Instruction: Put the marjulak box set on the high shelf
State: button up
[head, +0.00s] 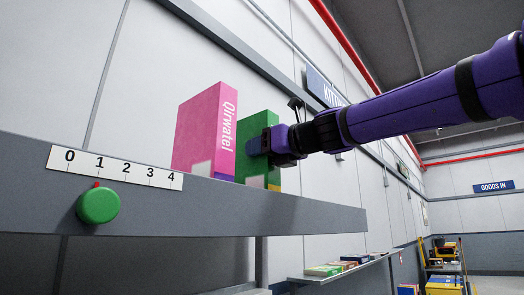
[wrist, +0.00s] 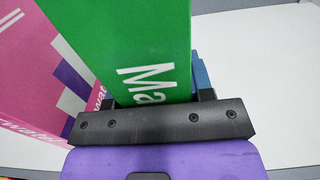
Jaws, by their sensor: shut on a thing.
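The green box, lettered "Ma..." in the wrist view (wrist: 125,40), is the marjulak box set; the rest of its name is hidden. In the head view the green box (head: 262,125) is upright over the high shelf (head: 215,196), right of a pink box. The shelf's front edge hides its base, so I cannot tell whether it touches the shelf. My gripper (head: 259,143) is shut on the green box, reaching in from the right. In the wrist view my gripper (wrist: 155,98) shows at the box's lower part.
A pink "Qirwatel" box (head: 204,130) stands close on the left of the green box. A number strip (head: 115,168) and a round green knob (head: 98,205) are on the shelf's front. A lower shelf (head: 345,270) with several boxes is below right. The wall is behind.

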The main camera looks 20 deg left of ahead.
jog(key=o, duration=1.3)
jog(key=shift+c, duration=0.2)
jog(key=v, duration=1.2)
